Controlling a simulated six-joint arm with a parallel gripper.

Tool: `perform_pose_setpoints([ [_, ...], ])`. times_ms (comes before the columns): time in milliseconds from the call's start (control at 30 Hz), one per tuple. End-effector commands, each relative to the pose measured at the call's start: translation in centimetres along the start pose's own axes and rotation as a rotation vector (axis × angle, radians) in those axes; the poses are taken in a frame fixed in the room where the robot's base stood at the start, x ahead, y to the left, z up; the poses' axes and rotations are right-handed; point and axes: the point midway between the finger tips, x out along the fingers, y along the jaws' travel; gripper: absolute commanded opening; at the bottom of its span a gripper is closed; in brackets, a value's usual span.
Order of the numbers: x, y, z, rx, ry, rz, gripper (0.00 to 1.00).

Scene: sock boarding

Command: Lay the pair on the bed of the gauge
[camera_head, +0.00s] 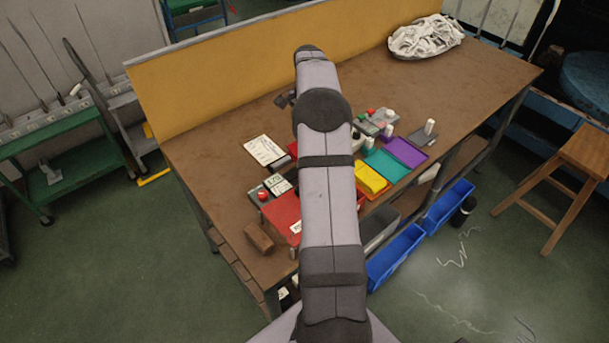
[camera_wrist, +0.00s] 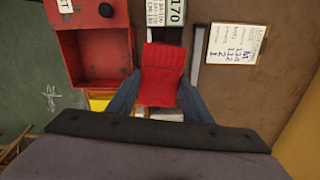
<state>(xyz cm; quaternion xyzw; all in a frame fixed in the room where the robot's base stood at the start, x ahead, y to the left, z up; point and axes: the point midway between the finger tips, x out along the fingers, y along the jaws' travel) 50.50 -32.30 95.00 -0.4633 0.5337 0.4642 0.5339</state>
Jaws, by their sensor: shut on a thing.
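My gripper (camera_wrist: 158,98) is shut on a red ribbed knit bundle (camera_wrist: 163,68), with one blue-grey finger on each side of it. The bundle looks like the folded pair of socks. Beyond it lie a dark strip (camera_wrist: 168,36), a label reading 170 (camera_wrist: 177,12) and a straight grey bar (camera_wrist: 201,50); these look like parts of the gauge, and the bundle hides part of what is under it. I cannot tell whether the bundle touches it. In the head view my arm hides the gripper and bundle, while the 170 label (camera_head: 278,184) shows left of the arm.
A written card (camera_wrist: 237,44) lies right of the bar. Yellow (camera_head: 370,178), teal (camera_head: 388,164) and purple (camera_head: 405,153) trays line the bench front. A brown block (camera_head: 259,238) sits near the left end.

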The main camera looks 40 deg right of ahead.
Motion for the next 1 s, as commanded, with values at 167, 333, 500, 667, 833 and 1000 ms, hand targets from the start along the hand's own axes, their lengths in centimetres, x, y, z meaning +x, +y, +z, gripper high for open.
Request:
perform_pose_setpoints([
  [167, 0.0, -0.8, 0.4, -0.115, 0.0, 0.0, 0.24],
  [333, 0.0, -1.0, 0.4, -0.143, 0.0, -0.001, 0.24],
  [500, 1.3, -0.9, 0.4, -0.142, -0.002, 0.003, 0.24],
  [667, 3.8, -0.9, 0.4, -0.141, -0.002, 0.004, 0.24],
  [833, 5.7, -0.9, 0.4, -0.14, -0.001, 0.002, 0.24],
  [1000, 6.2, -1.0, 0.4, -0.14, 0.001, -0.001, 0.24],
])
